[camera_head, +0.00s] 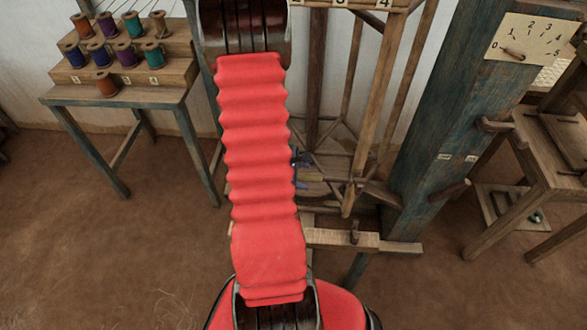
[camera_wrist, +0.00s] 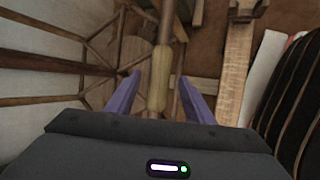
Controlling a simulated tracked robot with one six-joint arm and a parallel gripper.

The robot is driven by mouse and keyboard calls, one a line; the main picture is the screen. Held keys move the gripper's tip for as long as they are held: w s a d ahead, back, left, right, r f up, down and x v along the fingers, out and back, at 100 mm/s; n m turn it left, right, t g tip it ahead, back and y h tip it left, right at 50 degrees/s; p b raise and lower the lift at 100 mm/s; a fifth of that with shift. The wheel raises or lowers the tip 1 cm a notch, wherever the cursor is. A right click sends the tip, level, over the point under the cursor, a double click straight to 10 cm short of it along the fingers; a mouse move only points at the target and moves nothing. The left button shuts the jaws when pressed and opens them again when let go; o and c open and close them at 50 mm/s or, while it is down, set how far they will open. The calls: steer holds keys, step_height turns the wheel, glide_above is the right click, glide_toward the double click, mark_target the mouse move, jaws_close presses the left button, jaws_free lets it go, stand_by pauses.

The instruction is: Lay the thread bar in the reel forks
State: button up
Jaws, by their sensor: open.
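My gripper (camera_wrist: 158,88) is open in the wrist view, with its two purple fingers apart. A pale wooden bar with a thicker rounded middle (camera_wrist: 160,80) lies between the fingers, with a gap on each side. I cannot tell whether it is the thread bar, or whether the fingers are level with it. In the head view my red-sleeved arm hides most of the gripper; a small dark-blue bit shows at the sleeve's right edge. The wooden reel frame (camera_head: 376,90) stands right of my arm, with slanting posts and spokes low down. I cannot make out the reel forks clearly.
A stepped rack (camera_head: 125,72) with several thread spools stands on a blue-grey table at left. A thick blue-grey post (camera_head: 430,130) with wooden pegs and a number dial (camera_head: 530,38) stands at right, beside a wooden stool (camera_head: 540,150). The brown floor is open at lower left.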

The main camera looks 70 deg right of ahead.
steer(key=v, duration=1.3)
steer(key=shift+a+r, duration=0.1)
steer(key=shift+a, duration=0.05)
stand_by(0.7)
steer(key=w+a+r+t+y, duration=0.2)
steer(key=w+a+r, duration=0.3)
steer(key=a, duration=0.8)
steer(key=w+a+r+m+t+y, duration=0.1)
steer(key=w+a+r+t, duration=0.3)
steer(key=a+r, duration=0.6)
steer(key=w+a+r+t+y, duration=0.2)
steer(key=w+a+r, duration=0.4)
steer(key=a, duration=1)
step_height(320, 180, up, 2)
steer(key=shift+r+m+t+y, duration=0.1)
steer(key=shift+m+t+y, duration=0.2)
steer(key=shift+t+y, duration=0.15)
